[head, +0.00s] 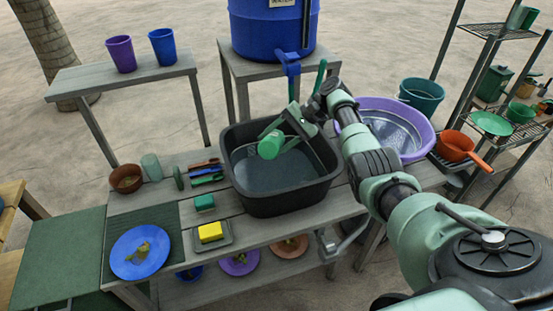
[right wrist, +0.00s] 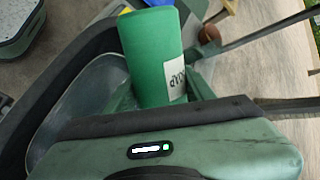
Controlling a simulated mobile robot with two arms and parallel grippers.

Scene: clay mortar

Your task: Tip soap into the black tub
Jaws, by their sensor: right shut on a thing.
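The black tub (head: 285,204) stands on the slatted wash bench and looks to have water in it. My right gripper (head: 283,138) is over the tub and shut on a green soap bottle (head: 270,146), which is held tilted inside the tub's outline. In the right wrist view the bottle (right wrist: 148,50) sits between the fingers, with part of a white label showing. The tub's dark rim (right wrist: 72,68) shows beside it. I cannot tell whether any soap is flowing out. My left gripper is not in view.
A blue water barrel (head: 270,35) with a tap stands behind the tub. A purple basin (head: 425,133) is at its right. A yellow sponge (head: 210,231), a green block (head: 204,202) and a blue plate (head: 140,252) with scraps lie at the left front.

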